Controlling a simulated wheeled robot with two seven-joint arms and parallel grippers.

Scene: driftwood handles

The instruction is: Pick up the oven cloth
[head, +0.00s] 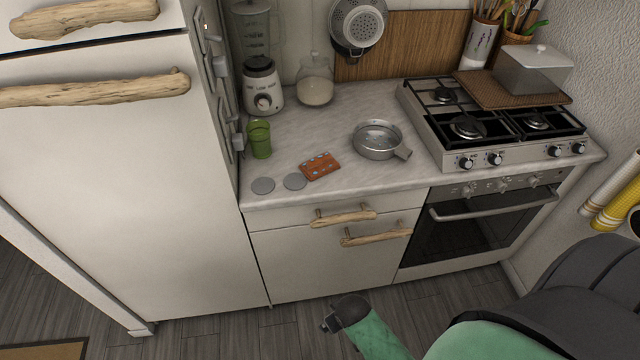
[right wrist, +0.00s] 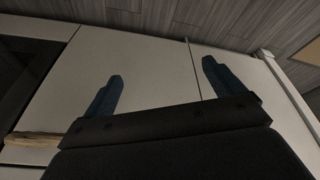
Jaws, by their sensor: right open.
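No cloth can be named with certainty as the oven cloth. A flat orange-red patterned piece (head: 320,166) lies on the worktop near its front edge; its material is hard to tell. Yellow and white striped rolled pieces (head: 612,198) show at the right edge, by the wall. My right gripper (right wrist: 163,68) is open in the right wrist view, its two dark blue fingers apart and nothing between them. Pale cabinet fronts (right wrist: 152,65) lie beyond the fingers. My left gripper is not in view.
A gas hob (head: 470,128) sits over the oven (head: 470,225). Driftwood handles (head: 376,235) stick out from the cabinets. The fridge (head: 120,200) borders the left.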

